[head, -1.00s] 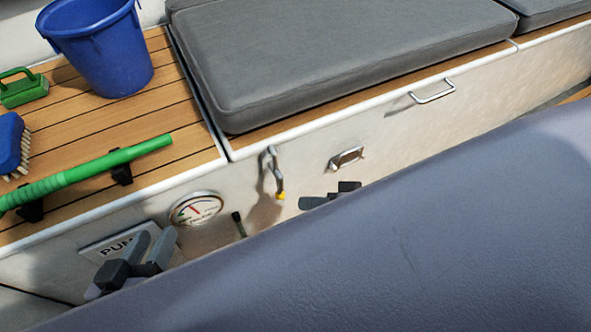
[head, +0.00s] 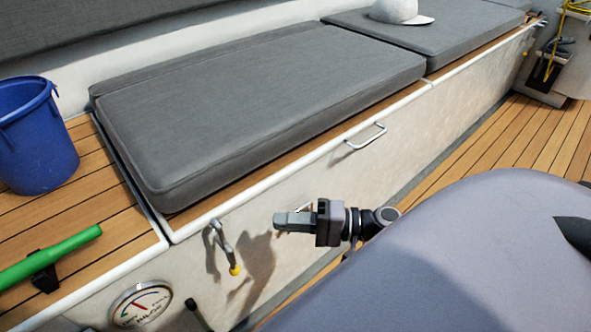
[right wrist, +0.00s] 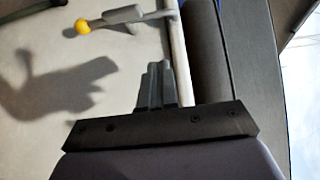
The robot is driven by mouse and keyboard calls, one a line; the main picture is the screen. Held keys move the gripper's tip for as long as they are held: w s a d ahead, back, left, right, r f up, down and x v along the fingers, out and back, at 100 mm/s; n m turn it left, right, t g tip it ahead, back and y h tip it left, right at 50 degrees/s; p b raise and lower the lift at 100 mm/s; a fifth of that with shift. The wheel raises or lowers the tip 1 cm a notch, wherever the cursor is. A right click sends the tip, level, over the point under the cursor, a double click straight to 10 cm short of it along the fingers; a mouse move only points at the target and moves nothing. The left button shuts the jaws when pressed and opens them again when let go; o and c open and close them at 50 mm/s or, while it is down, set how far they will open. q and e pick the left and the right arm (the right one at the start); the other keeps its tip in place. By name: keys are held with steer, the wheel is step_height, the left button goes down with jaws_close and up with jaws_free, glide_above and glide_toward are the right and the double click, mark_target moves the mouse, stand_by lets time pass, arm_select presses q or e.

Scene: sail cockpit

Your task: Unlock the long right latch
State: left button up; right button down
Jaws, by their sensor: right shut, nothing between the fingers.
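A long metal latch lever with a yellow tip (head: 224,249) hangs on the white locker front, below the seat edge. It also shows at the top of the right wrist view (right wrist: 122,15), with its yellow ball (right wrist: 83,27) to the left. My right gripper (head: 280,221) is shut and empty, just right of the lever in the head view and apart from it. Its closed fingers (right wrist: 155,82) show in the right wrist view, below the lever. My left gripper is not in view.
A grey cushion (head: 260,110) lies on the locker lid. A metal pull handle (head: 366,137) sits farther right on the front. A round gauge (head: 141,305) and a black-tipped lever (head: 193,306) are lower left. A blue bucket (head: 36,140) stands at left.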

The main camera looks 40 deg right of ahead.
mark_target(224, 234)
arm_select(q)
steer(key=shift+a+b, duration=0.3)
steer(key=shift+b, duration=0.05)
arm_select(e)
steer(key=w+a, duration=0.3)
steer(key=a, duration=0.5)
steer(key=shift+w, duration=0.3)
arm_select(q)
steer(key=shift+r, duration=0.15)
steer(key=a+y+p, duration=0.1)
steer(key=p, duration=0.2)
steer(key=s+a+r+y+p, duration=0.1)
steer(key=p, duration=0.3)
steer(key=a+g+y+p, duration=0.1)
steer(key=p, duration=0.2)
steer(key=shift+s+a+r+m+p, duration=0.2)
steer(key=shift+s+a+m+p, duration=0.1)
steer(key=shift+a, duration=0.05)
arm_select(e)
steer(key=n+h, duration=0.1)
steer(key=a+n+g+h, duration=0.1)
steer(key=n+g+h, duration=0.1)
steer(key=shift+a+r+n+h, duration=0.15)
steer(key=shift+r+n+h, duration=0.15)
steer(key=shift+r+h, duration=0.1)
